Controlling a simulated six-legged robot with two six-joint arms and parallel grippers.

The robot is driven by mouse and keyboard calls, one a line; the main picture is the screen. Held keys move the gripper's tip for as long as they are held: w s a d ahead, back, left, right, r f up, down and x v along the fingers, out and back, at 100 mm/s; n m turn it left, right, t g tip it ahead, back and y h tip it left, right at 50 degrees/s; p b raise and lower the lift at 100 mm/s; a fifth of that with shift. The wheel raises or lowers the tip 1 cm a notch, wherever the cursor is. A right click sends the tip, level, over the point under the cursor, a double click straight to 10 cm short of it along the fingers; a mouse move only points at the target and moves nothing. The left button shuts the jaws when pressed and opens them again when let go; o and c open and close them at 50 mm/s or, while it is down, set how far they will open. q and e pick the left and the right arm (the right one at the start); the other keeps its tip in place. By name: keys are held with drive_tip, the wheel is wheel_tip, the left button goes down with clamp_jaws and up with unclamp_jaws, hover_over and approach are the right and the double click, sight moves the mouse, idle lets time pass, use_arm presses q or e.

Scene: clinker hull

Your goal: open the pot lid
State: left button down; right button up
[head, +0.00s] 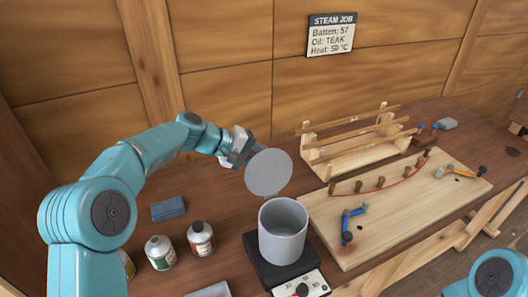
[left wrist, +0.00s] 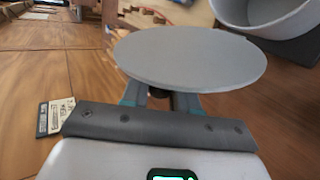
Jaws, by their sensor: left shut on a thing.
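The pot (head: 283,230) is a grey cylinder, open at the top, standing on a dark hot plate (head: 262,262). The round grey lid (head: 269,172) is tilted up above and slightly left of the pot, apart from its rim. My left gripper (head: 246,155) is shut on the lid, reaching it from the upper left. In the left wrist view the lid (left wrist: 190,57) sits in front of the fingers and hides most of the grip, with the pot (left wrist: 268,14) at the top right. My right gripper is not in view; only part of my right arm shows at the lower right.
A wooden board (head: 390,215) with pegs, a red strip and clamps lies to the right. A wooden rack (head: 350,140) stands behind it. A sign (head: 331,34) hangs on the wall.

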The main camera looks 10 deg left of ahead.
use_arm(q)
drive_tip(key=shift+f, duration=0.1)
idle(0.3)
drive_tip(key=c, duration=0.9)
unclamp_jaws()
drive_tip(key=b+v, duration=0.2)
drive_tip(key=v, duration=1.4)
drive_tip(key=shift+a, duration=0.2)
